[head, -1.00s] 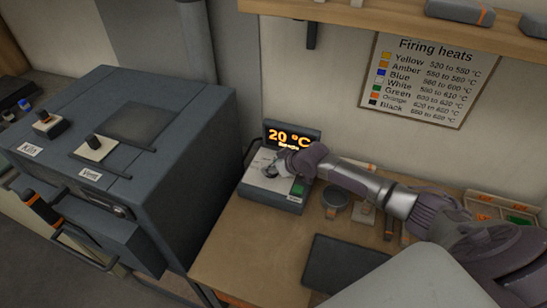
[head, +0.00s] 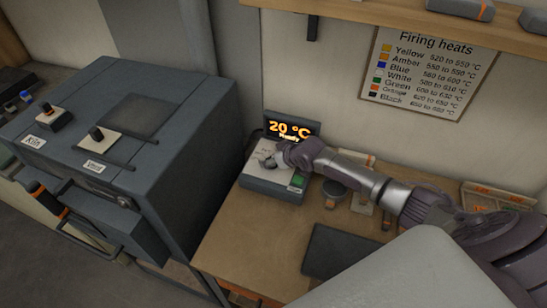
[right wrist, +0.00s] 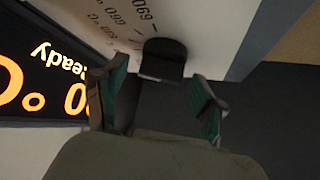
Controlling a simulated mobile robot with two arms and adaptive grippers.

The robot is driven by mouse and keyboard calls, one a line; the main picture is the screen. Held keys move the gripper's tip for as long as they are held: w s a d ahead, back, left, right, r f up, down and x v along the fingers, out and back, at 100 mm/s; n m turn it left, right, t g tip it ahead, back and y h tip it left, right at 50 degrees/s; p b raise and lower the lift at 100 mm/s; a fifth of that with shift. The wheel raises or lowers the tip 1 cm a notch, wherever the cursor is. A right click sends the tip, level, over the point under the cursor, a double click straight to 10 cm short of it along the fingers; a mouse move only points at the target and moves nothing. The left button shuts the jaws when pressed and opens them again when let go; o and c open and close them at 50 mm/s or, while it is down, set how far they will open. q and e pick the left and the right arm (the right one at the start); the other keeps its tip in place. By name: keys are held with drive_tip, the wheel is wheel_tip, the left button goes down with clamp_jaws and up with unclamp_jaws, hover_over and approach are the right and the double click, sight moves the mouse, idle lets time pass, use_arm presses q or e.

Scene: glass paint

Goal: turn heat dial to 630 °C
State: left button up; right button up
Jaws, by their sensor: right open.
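The heat controller is a light-topped grey box (head: 276,187) on the wooden bench. Its display (head: 291,129) reads 20 °C with "Ready" below; part of it shows upside down in the right wrist view (right wrist: 40,80). The dark heat dial knob (right wrist: 165,58) is by printed scale numbers, 690 and 660 among them. My right gripper (head: 272,160) is over the dial and hides much of it in the head view. In the right wrist view its green-padded fingers (right wrist: 158,88) are apart, to either side of the knob, with no clear contact. My left gripper is out of view.
The grey kiln (head: 165,140) stands left of the bench. A green button (head: 297,181) is on the controller's front right. A dark flat slab (head: 340,252) lies on the bench. The firing heats chart (head: 428,72) on the wall lists White as 580 to 610 °C.

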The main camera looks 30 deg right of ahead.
drive_tip(key=v, duration=1.2)
idle(0.5)
